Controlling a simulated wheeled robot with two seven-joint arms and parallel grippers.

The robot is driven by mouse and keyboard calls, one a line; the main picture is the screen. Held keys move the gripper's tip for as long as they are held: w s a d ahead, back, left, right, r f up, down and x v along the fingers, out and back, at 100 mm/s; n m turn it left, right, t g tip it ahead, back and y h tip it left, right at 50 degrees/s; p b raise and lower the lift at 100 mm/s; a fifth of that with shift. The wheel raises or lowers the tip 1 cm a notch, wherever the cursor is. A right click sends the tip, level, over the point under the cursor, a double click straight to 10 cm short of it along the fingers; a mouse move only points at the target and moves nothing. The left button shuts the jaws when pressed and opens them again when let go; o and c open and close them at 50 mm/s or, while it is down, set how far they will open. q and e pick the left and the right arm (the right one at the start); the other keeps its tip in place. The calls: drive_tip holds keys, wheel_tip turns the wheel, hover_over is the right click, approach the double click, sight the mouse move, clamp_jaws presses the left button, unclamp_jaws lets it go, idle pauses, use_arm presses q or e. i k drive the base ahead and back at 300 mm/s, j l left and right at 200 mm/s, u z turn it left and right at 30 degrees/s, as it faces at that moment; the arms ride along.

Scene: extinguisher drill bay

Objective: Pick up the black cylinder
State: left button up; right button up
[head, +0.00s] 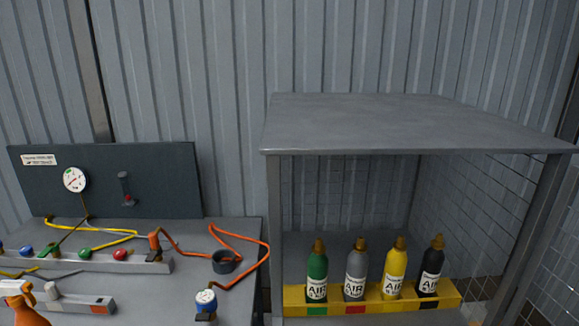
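The black cylinder (431,270) stands at the right end of a row of small air cylinders in an open-fronted cage. It has a brass-coloured top and a white AIR label, and it leans slightly to the right in the picture. A yellow rack (447,292) runs along the bases of the row, with a dark patch in front of the black cylinder. The yellow cylinder (395,270) stands just left of it, then the grey cylinder (356,270) and the green cylinder (317,272). Neither of my grippers is in view.
The cage has a flat grey roof (400,125), front posts and mesh sides. Left of it, a grey bench (185,285) holds coloured knobs, an orange hose (260,250), a dark cup (225,262) and an orange bottle (22,303). A dark gauge panel (150,180) stands behind.

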sight(432, 262)
drive_tip(key=z, duration=0.35)
drive_tip(key=l+z, duration=0.15)
drive_tip(key=z, duration=0.6)
